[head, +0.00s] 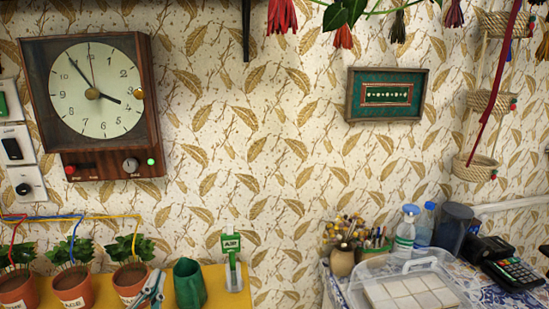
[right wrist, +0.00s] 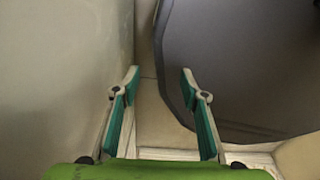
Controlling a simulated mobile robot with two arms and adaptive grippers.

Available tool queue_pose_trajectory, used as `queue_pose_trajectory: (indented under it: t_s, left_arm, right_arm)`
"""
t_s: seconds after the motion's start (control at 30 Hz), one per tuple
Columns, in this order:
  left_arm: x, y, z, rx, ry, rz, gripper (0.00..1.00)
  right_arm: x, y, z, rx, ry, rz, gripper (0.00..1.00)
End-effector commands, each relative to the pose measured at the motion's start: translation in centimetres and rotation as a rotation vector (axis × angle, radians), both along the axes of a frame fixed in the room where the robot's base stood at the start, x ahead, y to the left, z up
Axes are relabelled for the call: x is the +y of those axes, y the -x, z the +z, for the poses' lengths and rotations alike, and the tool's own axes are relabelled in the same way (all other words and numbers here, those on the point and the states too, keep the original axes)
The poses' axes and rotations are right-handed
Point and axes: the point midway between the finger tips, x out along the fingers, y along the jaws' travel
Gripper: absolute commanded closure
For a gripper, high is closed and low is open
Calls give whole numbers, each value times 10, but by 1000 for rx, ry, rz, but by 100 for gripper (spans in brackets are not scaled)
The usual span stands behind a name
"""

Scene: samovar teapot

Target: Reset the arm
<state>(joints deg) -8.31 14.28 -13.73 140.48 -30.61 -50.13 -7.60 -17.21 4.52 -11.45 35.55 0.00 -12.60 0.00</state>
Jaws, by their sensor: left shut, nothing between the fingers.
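My left gripper (head: 150,287) shows at the bottom edge of the head view, in front of the yellow shelf (head: 218,283), with its fingers together and nothing held. It appears between a potted plant (head: 131,276) and a green pitcher (head: 189,283); I cannot tell how far it is from them. My right gripper (right wrist: 160,74) shows in the right wrist view with its fingers spread apart and nothing between them. It is out of sight in the head view.
A wooden clock (head: 94,105) hangs on the wall at left. A clear-lidded box (head: 411,283), bottles (head: 405,234) and a black calculator (head: 515,272) stand on the patterned table at right. A dark rounded surface (right wrist: 240,65) is close to the right gripper.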

Motion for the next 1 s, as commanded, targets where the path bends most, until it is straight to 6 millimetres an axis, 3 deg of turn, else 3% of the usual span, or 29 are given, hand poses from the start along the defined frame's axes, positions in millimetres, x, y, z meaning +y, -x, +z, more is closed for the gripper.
queue_pose_trajectory:
  t_s: [0.03, 0.1, 0.2, 0.3, 0.5, 0.63, 0.8, 1.0]
  left_arm:
    - [4, 11, -39, 113, 67, 21, 100]
    - [8, 30, -89, 268, 156, 51, 100]
    - [7, 68, -154, 483, 274, 93, 100]
    - [1, 111, -205, 677, 369, 131, 100]
    - [-15, 197, -270, 993, 508, 195, 100]
    - [-28, 253, -295, 1177, 578, 231, 100]
    - [-29, 237, -352, 1192, 568, 236, 100]
    - [-31, 235, -430, 1223, 560, 241, 100]
  right_arm:
    - [0, 0, 0, 0, 0, 0, 60]
    - [0, 0, 0, 0, 0, 0, 60]
    - [0, 0, 0, 0, 0, 0, 60]
    - [0, 0, 0, 0, 0, 0, 60]
    - [0, 0, 0, 0, 0, 0, 60]
    - [0, 0, 0, 1, 0, 0, 60]
    - [-1, 0, 1, 1, 0, 1, 60]
    - [-1, 0, 1, 1, 1, 1, 60]
